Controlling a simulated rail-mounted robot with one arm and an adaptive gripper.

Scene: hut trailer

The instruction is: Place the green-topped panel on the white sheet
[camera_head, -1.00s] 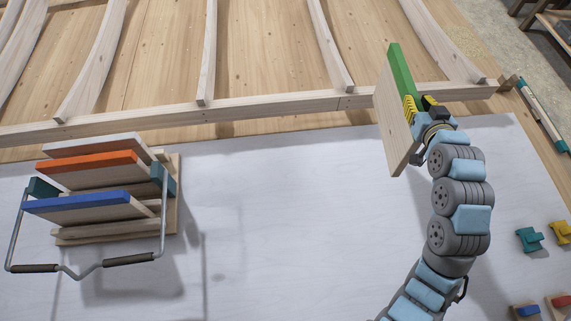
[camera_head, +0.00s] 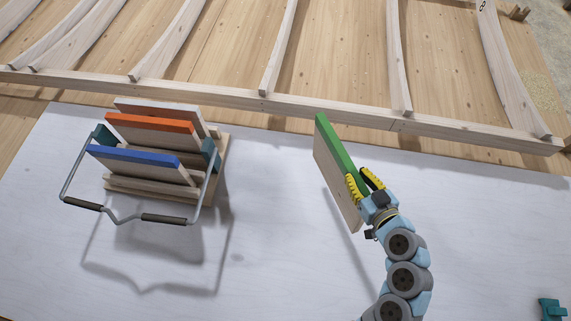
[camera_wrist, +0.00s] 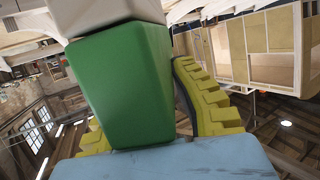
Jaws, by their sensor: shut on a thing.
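The green-topped panel (camera_head: 333,172) is a pale wooden board with a green top edge. It stands tilted in the head view, held above the white sheet (camera_head: 270,265), with its shadow on the sheet below it. My gripper (camera_head: 362,184) is shut on the panel near its right end, with yellow ridged fingers on either side. In the wrist view the green edge (camera_wrist: 120,85) fills the middle between the yellow fingers (camera_wrist: 150,110). Whether the panel's lower corner touches the sheet is hard to tell, but it appears raised.
A wooden rack (camera_head: 150,190) with a wire handle (camera_head: 110,212) stands on the sheet at left, holding white-, orange- and blue-topped panels (camera_head: 135,158). A ribbed wooden frame (camera_head: 300,104) runs along the back. A teal piece (camera_head: 551,309) lies at lower right. The sheet between rack and panel is clear.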

